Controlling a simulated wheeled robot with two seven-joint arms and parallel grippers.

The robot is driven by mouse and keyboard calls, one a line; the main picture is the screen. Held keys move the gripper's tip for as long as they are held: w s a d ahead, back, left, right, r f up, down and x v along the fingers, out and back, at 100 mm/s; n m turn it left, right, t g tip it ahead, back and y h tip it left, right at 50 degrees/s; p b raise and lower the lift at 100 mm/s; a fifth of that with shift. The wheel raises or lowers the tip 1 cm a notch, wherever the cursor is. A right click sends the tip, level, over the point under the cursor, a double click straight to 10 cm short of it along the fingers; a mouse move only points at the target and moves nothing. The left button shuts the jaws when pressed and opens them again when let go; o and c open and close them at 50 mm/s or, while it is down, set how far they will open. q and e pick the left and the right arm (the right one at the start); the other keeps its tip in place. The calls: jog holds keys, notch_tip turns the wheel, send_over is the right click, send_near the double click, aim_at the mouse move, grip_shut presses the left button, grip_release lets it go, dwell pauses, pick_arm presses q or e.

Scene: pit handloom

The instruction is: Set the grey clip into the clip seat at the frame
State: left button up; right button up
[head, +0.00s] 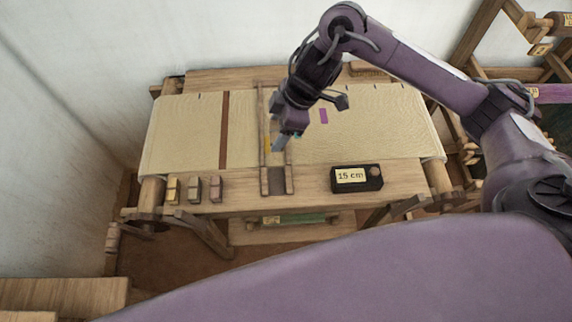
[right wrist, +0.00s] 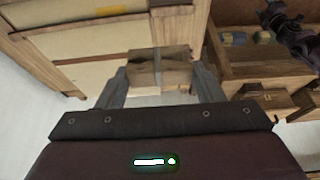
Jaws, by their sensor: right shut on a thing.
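My right gripper (head: 288,130) is over the middle of the loom, pointing down beside the upright slotted wooden strip. It is shut on a small grey piece, taken as the grey clip (head: 279,144). In the right wrist view my fingers (right wrist: 160,80) close on a brown wooden block with a grey band (right wrist: 158,70). The clip seat cannot be told apart from the slotted wooden strip (head: 277,183), whose dark channel runs to the near edge. My left gripper is not seen clearly in the head view.
Three small blocks with yellow (head: 172,190), grey (head: 194,190) and pinkish (head: 215,189) faces stand at the near left edge. A black box marked 15 cm (head: 357,178) sits to the right. Cream cloth (head: 185,130) covers the loom, and a wooden rack stands at the far right.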

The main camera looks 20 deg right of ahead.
jog(key=f, duration=1.2)
jog(key=shift+w+a+f+p, duration=0.15)
jog(key=shift+a+p, duration=0.1)
jog(key=shift+p, duration=0.15)
jog(key=shift+f, duration=0.4)
notch_tip(320, 180, down, 3)
jog(key=shift+a+r, duration=0.1)
jog(key=shift+r, duration=0.1)
jog(key=shift+f, duration=0.5)
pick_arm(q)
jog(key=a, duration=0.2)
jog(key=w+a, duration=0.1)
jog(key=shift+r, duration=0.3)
